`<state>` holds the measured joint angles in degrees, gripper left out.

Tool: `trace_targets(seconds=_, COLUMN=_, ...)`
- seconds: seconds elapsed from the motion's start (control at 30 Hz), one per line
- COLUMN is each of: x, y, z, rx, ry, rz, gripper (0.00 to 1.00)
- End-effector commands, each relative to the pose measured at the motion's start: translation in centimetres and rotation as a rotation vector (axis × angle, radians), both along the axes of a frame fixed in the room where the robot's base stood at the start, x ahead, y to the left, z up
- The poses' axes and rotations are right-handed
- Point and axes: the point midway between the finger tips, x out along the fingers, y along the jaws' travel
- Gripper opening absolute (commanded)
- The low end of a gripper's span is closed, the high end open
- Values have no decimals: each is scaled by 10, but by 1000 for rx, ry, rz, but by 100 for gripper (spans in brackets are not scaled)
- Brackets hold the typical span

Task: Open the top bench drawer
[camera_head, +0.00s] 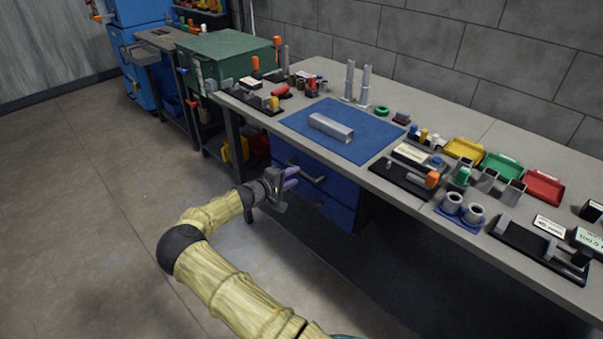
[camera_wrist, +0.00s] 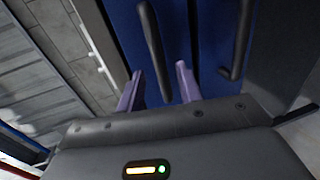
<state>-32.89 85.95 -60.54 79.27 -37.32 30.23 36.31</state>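The blue drawer unit (camera_head: 340,189) is under the workbench, with its drawers appearing shut. The top drawer's dark bar handle (camera_head: 313,174) is just right of my gripper (camera_head: 292,178) in the head view. In the wrist view, my gripper (camera_wrist: 159,72) has its two purple fingers apart, with the top handle (camera_wrist: 151,40) running between them. I cannot tell how deep the handle sits between the fingers, and no contact is clear. The lower drawer's handle (camera_wrist: 238,42) is to the right in the wrist view.
The workbench top (camera_head: 260,122) overhangs just above the drawers. It carries a blue mat (camera_head: 365,147) with a metal channel (camera_head: 331,127), and several trays and fixtures to the right. The floor (camera_head: 110,220) left of my arm is clear.

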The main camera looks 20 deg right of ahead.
Motion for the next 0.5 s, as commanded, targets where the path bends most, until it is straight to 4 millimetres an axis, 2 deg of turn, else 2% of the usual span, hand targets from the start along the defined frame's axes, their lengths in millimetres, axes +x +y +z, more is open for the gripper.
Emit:
trace_targets(seconds=0.03, x=3, y=-10, z=-2, rx=-1, ry=1, rz=-3, gripper=36)
trace_targets(seconds=0.2, x=12, y=-34, z=-7, rx=0, ry=0, rz=-2, gripper=36)
trace_targets(seconds=0.33, x=15, y=-43, z=-10, rx=0, ry=0, rz=-1, gripper=36)
trace_targets(seconds=0.5, x=16, y=-45, z=-11, rx=0, ry=1, rz=0, gripper=36)
